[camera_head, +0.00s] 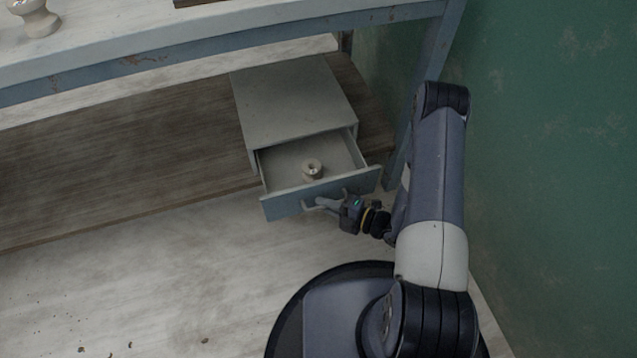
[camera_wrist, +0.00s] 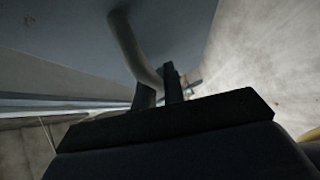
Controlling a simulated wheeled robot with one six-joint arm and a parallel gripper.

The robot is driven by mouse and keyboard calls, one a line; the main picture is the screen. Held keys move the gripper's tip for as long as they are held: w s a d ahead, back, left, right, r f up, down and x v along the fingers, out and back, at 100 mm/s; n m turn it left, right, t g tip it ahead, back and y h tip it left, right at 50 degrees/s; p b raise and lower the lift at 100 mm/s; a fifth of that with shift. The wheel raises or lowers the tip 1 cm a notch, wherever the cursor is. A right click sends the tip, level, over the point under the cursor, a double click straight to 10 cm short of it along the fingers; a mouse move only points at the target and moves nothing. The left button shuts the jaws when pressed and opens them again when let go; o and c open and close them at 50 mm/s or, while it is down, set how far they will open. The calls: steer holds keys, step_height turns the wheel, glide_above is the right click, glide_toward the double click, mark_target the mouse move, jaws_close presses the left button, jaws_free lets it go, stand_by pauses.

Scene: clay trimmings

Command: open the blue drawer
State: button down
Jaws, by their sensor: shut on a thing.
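The blue drawer (camera_head: 288,204) is pulled partway out of a pale grey box cabinet (camera_head: 290,100) on the wooden lower shelf. Its blue front faces my base, and a handle (camera_head: 311,206) is fixed on it. My gripper (camera_head: 332,204) is at the drawer front, its jaws shut on the handle. In the wrist view the two dark fingers of my gripper (camera_wrist: 160,88) close around the curved handle bar (camera_wrist: 128,45), with the blue drawer front (camera_wrist: 172,25) behind it. A small pale spool-shaped object (camera_head: 312,169) stands inside the open drawer.
A worn blue-edged table (camera_head: 225,52) spans above the shelf (camera_head: 120,170), with its leg (camera_head: 437,50) at the right. A green wall (camera_head: 550,150) is close on the right. Another spool-like object (camera_head: 35,17) stands on the tabletop. The pale floor (camera_head: 150,290) at front left is clear apart from small crumbs.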

steer(key=s+d, duration=0.2)
steer(key=s, duration=0.5)
steer(key=c, duration=1.8)
jaws_free()
steer(key=shift+o, duration=0.2)
steer(key=shift+d, duration=0.1)
steer(key=p+v, duration=0.2)
steer(key=v, duration=0.8)
steer(key=shift+s+d, duration=0.25)
steer(key=shift+d, duration=0.05)
steer(key=shift+a, duration=0.1)
